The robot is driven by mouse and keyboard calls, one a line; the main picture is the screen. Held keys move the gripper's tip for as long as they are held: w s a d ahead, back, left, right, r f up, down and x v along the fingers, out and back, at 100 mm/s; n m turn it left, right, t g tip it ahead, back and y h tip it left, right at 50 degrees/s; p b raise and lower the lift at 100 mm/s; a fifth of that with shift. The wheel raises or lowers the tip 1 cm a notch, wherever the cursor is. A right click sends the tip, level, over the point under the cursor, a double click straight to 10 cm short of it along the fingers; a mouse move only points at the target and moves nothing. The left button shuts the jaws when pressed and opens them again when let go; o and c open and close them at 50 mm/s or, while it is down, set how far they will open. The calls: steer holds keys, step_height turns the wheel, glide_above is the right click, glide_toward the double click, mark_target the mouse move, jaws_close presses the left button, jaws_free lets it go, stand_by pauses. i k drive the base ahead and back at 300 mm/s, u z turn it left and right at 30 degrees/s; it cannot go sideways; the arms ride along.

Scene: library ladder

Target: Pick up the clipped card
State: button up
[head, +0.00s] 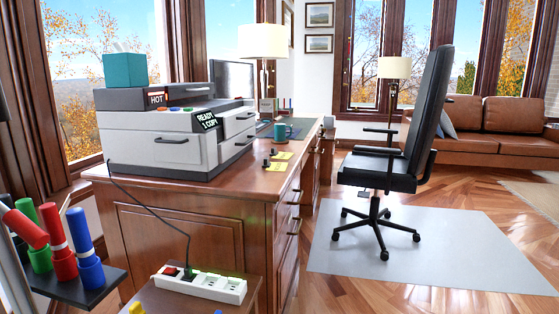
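Two small yellow cards lie on the wooden desk (240,188), right of the printer and near the desk's right edge. The nearer yellow card (277,167) and the farther yellow card (284,156) each have a small dark object at the left side. These dark objects look like clips, but they are too small to be sure. I cannot tell for certain which card is the clipped one. My gripper is not in view.
A white printer (175,150) with a teal tissue box (124,71) fills the desk's near left. A black chair (400,165) stands right on a pale mat (440,255).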

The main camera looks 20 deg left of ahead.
mark_target(273, 167)
steer(key=i, duration=1.85)
steer(key=u, duration=1.1)
